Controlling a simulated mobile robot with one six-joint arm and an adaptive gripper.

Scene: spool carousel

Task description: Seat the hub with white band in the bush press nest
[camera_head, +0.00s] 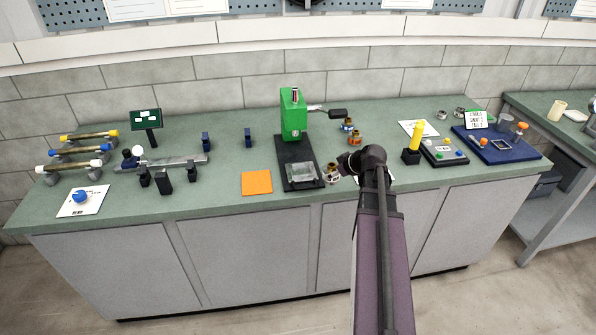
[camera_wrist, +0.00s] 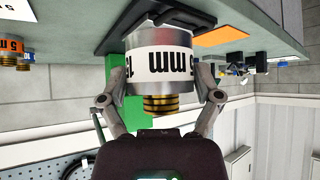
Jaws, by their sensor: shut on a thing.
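The hub with white band (camera_wrist: 160,66) is a grey metal cylinder with black "mm" lettering and a brass ribbed end (camera_wrist: 163,103). My gripper (camera_wrist: 160,88) is shut on it, one finger on each side. In the head view the hub (camera_head: 332,174) is at the right front edge of the press base, beside the nest. The bush press (camera_head: 293,115) is green on a black base, with a pale nest plate (camera_head: 302,172) at its front. The wrist view is upside down, with the base (camera_wrist: 150,18) past the hub. Whether the hub touches anything cannot be told.
An orange mat (camera_head: 257,183) lies left of the press. Two hubs with coloured bands (camera_head: 355,138) stand right of it, near the press lever (camera_head: 337,113). A black-and-yellow post (camera_head: 412,145) and a blue tray (camera_head: 510,151) are further right.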

